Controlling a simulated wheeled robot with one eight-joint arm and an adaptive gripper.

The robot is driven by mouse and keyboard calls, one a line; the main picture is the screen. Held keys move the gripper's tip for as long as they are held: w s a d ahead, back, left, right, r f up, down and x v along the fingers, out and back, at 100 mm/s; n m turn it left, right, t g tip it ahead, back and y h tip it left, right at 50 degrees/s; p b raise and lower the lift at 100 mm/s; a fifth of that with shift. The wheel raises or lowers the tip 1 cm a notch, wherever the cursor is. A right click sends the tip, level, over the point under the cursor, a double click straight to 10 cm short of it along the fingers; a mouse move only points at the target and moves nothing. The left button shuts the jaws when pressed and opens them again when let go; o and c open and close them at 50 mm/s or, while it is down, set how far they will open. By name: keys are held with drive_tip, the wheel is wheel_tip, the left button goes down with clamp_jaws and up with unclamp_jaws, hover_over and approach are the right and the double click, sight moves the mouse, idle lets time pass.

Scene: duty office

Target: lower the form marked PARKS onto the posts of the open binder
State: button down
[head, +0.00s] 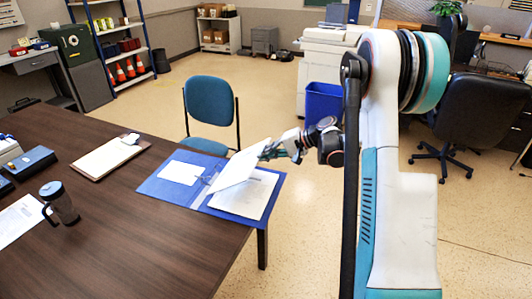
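The open blue binder (149,187) lies at the right end of the dark table. A white sheet (182,172) lies on its left side, and printed paper (258,193) lies on its right side. Small metal posts (208,179) show near the middle of the binder, partly hidden. My gripper (268,151) is above the binder's right side, at the far edge. It is shut on a white form (238,167), which is tilted above the binder. No PARKS marking is readable on the form. I cannot tell whether its lower edge touches the posts.
A clipboard (104,157), a dark travel mug (60,203), blue-topped boxes (30,160) and loose paper (18,222) are on the table's left part. A blue chair (209,100) stands behind the table. The table's front middle is clear.

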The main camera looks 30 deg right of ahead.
drive_tip(key=shift+f+b, duration=1)
drive_tip(key=shift+f, duration=0.65)
drive_tip(key=shift+w+a+b, duration=0.1)
drive_tip(key=shift+b, duration=0.2)
idle(0.5)
drive_tip(key=shift+f+b, duration=0.75)
drive_tip(key=shift+f, duration=0.25)
idle(0.7)
drive_tip(key=c, duration=1.7)
unclamp_jaws()
